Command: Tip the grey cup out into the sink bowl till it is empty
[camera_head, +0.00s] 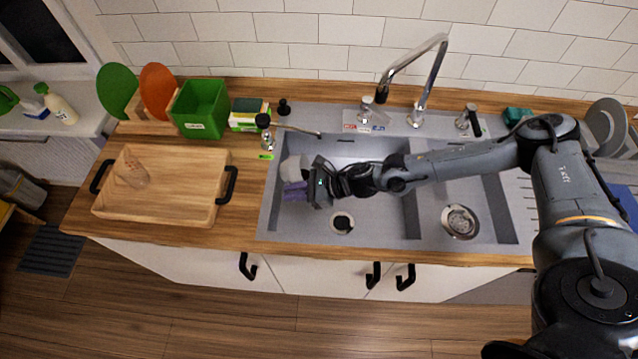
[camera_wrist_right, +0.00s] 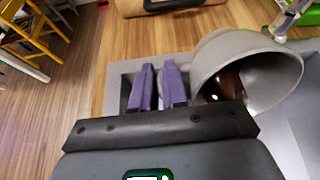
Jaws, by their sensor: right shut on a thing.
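The grey cup (camera_head: 291,168) is over the left sink bowl (camera_head: 375,232), at the bowl's left side. My right gripper (camera_head: 296,192) has purple fingers and is shut on the cup. In the right wrist view the cup (camera_wrist_right: 212,58) lies on its side, right of the fingers (camera_wrist_right: 158,88). Its mouth shows, with dark brown liquid inside. The fingers hide the exact place of the hold. I cannot see a stream falling. My left gripper is not in view.
A tap (camera_head: 425,85) rises behind the sink, and a small spout (camera_head: 298,130) reaches over the left bowl's back edge. A wooden tray (camera_head: 205,205) with a clear glass (camera_head: 132,172) is on the counter at left. A green bin (camera_head: 202,110) stands behind it.

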